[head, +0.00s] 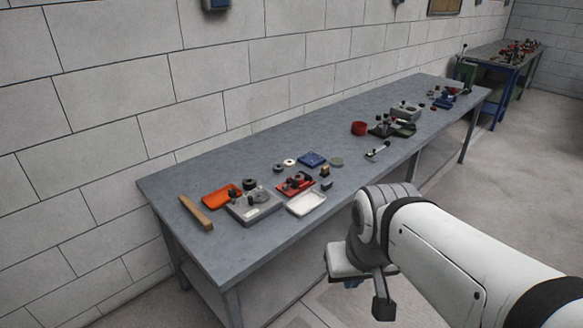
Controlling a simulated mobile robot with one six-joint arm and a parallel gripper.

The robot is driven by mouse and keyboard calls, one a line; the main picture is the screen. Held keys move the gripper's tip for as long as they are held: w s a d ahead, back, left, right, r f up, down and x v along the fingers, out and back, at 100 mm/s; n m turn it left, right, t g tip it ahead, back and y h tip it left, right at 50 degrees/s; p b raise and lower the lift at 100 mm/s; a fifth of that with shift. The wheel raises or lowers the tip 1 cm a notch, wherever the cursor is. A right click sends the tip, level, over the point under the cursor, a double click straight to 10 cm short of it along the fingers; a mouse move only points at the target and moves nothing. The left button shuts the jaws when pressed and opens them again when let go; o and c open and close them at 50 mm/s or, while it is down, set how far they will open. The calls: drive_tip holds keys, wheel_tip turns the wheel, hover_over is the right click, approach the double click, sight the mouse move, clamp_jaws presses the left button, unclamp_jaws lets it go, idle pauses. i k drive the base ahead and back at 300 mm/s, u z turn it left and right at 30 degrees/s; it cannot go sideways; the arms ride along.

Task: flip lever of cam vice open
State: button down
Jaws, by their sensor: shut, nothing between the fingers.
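Several small fixtures stand on the long grey workbench (200,170). The cam vice is too small to single out for certain. A red fixture with dark parts (295,184) sits near the middle of the bench's near half. A small device with a light bar (377,151) lies farther along, near the front edge. The position of any lever cannot be told from here. My gripper (383,308) hangs below my wrist, pointing down, in front of the bench and apart from everything on it. It is shut and empty.
Left of the red fixture are a grey block with dark knobs (254,205), an orange tray (221,194) and a wooden bar (196,213). A white tray (306,204) lies near the front edge. A red bowl (359,128) stands farther back. The block wall runs behind the bench.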

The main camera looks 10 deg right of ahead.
sight(294, 182)
drive_tip(key=z, duration=0.05)
drive_tip(key=i, duration=0.95)
drive_tip(key=u, duration=0.05)
